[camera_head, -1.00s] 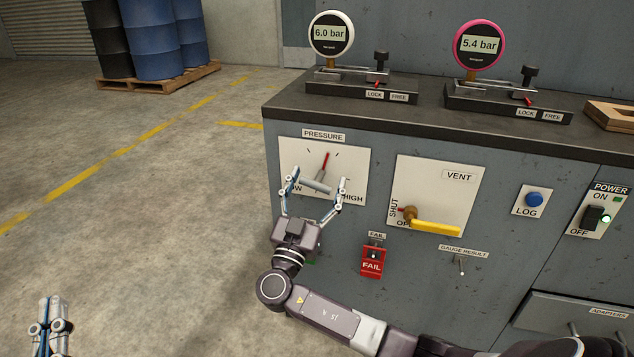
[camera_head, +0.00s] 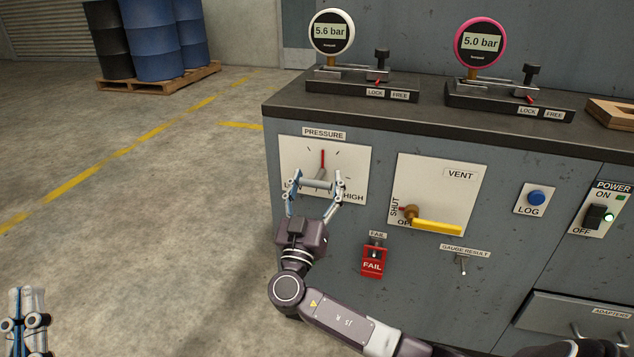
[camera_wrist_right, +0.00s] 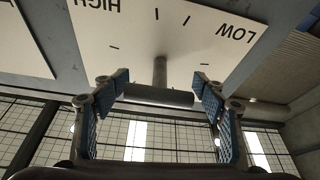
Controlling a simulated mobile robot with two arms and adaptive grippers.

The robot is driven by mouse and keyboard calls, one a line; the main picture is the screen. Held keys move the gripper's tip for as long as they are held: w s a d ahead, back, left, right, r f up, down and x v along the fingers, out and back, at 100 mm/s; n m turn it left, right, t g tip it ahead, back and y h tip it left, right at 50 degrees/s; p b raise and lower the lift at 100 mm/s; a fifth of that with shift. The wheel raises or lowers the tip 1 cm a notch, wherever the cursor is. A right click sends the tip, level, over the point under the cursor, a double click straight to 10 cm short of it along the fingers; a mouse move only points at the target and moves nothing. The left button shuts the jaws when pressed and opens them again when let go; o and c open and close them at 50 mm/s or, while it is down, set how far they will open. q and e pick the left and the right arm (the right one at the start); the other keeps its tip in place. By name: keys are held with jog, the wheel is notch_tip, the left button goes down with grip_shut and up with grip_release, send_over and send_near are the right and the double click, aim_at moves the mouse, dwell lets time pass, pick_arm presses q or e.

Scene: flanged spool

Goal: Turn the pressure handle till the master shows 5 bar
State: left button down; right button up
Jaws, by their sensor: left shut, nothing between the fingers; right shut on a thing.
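The pressure handle (camera_head: 317,184) is a grey T-bar on a white panel (camera_head: 352,160) marked PRESSURE, LOW and HIGH. Its red pointer (camera_head: 323,160) stands about upright. My right gripper (camera_head: 314,187) is shut on the bar, a finger at each end; the grip on the bar (camera_wrist_right: 158,96) also shows in the right wrist view. The white-rimmed gauge (camera_head: 331,33) reads 5.6 bar. The pink-rimmed gauge (camera_head: 480,43) reads 5.0 bar. I cannot read which one is the master. My left gripper (camera_head: 27,294) is shut and empty at the lower left, away from the bench.
Right of the pressure panel are the yellow vent lever (camera_head: 437,228), the red FAIL tag (camera_head: 373,261), the blue LOG button (camera_head: 535,198) and the power switch (camera_head: 594,217) with a green light. Open floor lies to the left, with barrels (camera_head: 155,40) on a pallet behind.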

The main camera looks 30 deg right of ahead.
jog(key=shift+f, duration=0.1)
jog(key=o, duration=1.2)
jog(key=shift+s, duration=0.1)
jog(key=v, duration=1.2)
